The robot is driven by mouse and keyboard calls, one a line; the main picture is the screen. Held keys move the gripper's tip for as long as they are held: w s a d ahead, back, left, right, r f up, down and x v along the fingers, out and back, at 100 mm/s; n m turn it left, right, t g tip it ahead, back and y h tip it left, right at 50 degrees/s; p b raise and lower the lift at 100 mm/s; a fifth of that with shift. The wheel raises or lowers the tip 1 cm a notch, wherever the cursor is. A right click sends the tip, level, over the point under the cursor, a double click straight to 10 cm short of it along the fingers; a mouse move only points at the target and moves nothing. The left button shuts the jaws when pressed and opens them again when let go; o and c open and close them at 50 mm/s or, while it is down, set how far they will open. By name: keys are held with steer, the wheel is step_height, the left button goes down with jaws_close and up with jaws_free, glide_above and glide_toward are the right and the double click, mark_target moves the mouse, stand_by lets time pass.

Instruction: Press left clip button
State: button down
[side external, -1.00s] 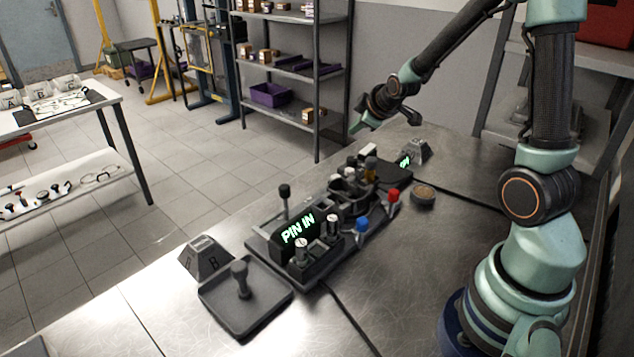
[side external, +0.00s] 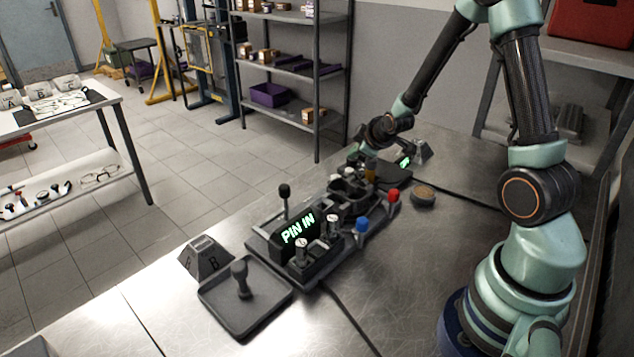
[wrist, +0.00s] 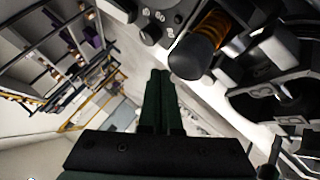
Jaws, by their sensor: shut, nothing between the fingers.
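My gripper (wrist: 160,76) is shut and empty, its two dark fingers side by side in the wrist view. In the side view it hangs over the far end of the dark fixture (side external: 262,243), where my wrist hides part of it. An amber cylinder with a black cap (wrist: 194,58) is close to the right of the fingertips; I cannot tell whether they touch. I cannot tell which part is the left clip button.
A grey tray (side external: 270,318) with an upright stamp-like piece (side external: 241,279) lies at the near end, beside a grey block (side external: 205,258). A round brown-topped disc (side external: 423,193) sits right of the fixture.

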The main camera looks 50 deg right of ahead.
steer(key=shift+f, duration=0.85)
steer(key=shift+f, duration=0.2)
stand_by(1.4)
steer(key=shift+a+f, duration=0.1)
steer(key=shift+f, duration=0.1)
steer(key=shift+f, duration=0.5)
stand_by(0.7)
stand_by(0.3)
steer(key=shift+r, duration=0.9)
steer(key=shift+r, duration=2.5)
